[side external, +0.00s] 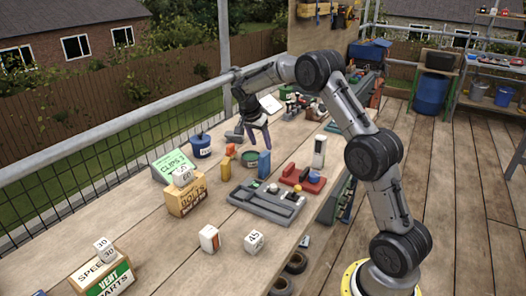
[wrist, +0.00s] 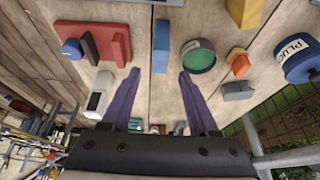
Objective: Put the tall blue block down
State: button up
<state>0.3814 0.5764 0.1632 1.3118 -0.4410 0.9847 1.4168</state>
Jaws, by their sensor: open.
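The tall blue block (side external: 264,164) stands upright on the wooden table in the side view, between a round green-topped tin (side external: 250,159) and a red tray (side external: 302,178). In the wrist view the blue block (wrist: 161,46) shows just beyond the fingertips, between the tin (wrist: 198,56) and the red tray (wrist: 92,42). My gripper (side external: 259,143) is above and behind the block in the side view, its two purple fingers spread. In the wrist view my gripper (wrist: 159,72) is open, with nothing held between the fingers.
A grey tray (side external: 267,203) lies in front of the block. A yellow block (side external: 226,168), an orange block (side external: 230,149) and a blue bucket (side external: 200,146) stand to its left. A pale upright block (side external: 319,151) stands to the right. The front left tabletop has bare room.

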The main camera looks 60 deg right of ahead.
jog(key=s+a+r+n+t+y, duration=0.1)
jog(key=s+a+r+n+t, duration=0.2)
jog(key=s+a+r+n, duration=0.65)
jog(key=s+a+r+n+t+y, duration=0.1)
jog(key=s+a+n, duration=0.7)
jog(key=s+a, duration=1)
jog(key=s+t+y, duration=0.1)
jog(key=s+y, duration=0.1)
jog(key=s, duration=0.2)
jog(key=shift+r+t, duration=0.3)
jog(key=shift+r, duration=0.05)
jog(key=shift+a+n, duration=0.1)
jog(key=shift+n, duration=0.15)
